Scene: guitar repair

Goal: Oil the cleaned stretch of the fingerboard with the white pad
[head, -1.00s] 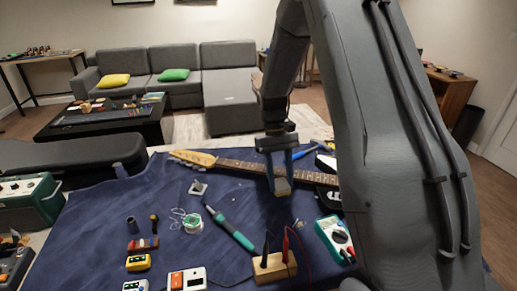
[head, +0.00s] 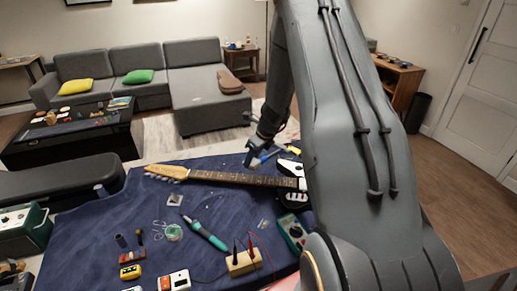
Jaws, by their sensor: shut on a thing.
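The electric guitar lies across the blue cloth, its pale headstock (head: 163,171) to the left and its white and black body (head: 291,196) to the right, partly hidden by my arm. Its dark fingerboard (head: 228,178) shows between them. My gripper (head: 254,153) is shut on a small pale block (head: 247,161), which looks like the white pad. It appears just beyond the fingerboard's far edge, near the body end. Whether the pad touches anything is too small to tell. Oil or a cleaned stretch cannot be made out.
A blue-handled tool (head: 268,156) lies beyond the neck. A teal soldering iron (head: 205,233), solder spool (head: 174,232), small square plate (head: 174,200), wooden block with probes (head: 243,262) and teal meter (head: 292,232) lie in front.

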